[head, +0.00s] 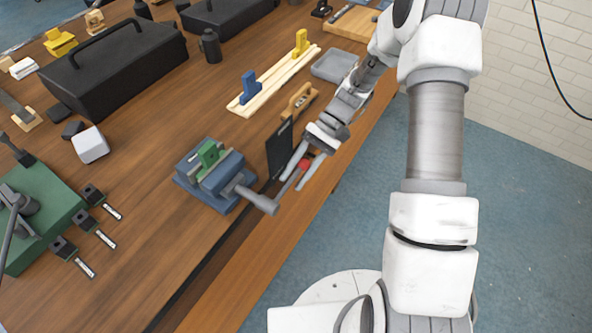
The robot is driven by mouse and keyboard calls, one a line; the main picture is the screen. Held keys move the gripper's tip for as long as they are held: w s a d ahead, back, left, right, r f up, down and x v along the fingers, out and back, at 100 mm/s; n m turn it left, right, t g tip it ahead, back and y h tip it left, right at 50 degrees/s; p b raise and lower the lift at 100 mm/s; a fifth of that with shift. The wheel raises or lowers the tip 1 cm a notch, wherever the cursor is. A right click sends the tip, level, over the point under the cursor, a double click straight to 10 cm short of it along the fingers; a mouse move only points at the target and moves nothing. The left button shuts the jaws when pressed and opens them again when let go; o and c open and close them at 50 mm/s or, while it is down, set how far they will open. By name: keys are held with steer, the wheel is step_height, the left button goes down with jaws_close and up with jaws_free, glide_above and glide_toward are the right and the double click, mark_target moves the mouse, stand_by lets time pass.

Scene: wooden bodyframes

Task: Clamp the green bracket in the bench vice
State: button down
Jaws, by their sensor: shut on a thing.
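The blue-grey bench vice (228,173) stands near the front edge of the wooden bench. The green bracket (209,155) is upright between its jaws; I cannot tell if both jaws touch it. The vice's grey screw (258,199) points toward the bench's front edge. A red knob (304,164), seemingly the end of the vice handle, shows between the fingers of my gripper (291,183). My gripper is shut on the handle, to the right of the vice. The contact and much of the handle are partly hidden by the fingers.
A dark upright plate (279,150) stands close behind my gripper, by a wooden plane-like tool (299,101). A pale rail (272,81) holds blue and yellow pieces. A black toolbox (118,75) and green base (38,215) are left. Bare bench lies in front of the vice.

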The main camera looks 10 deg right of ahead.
steer(key=shift+s+a+f+m+g+y+b, duration=0.1)
steer(key=shift+s+a+f+g+y+b, duration=0.1)
steer(key=shift+f+g+y+b, duration=0.45)
steer(key=shift+s+a+f+m+g+y+b, duration=0.15)
steer(key=shift+f+g+y+b, duration=0.35)
steer(key=shift+f, duration=0.3)
steer(key=shift+s+a+f+m+g+y+b, duration=0.1)
steer(key=shift+s+f+g+y+b, duration=0.1)
steer(key=shift+f+g+y+b, duration=0.4)
steer(key=shift+f, duration=0.15)
steer(key=c, duration=0.5)
jaws_free()
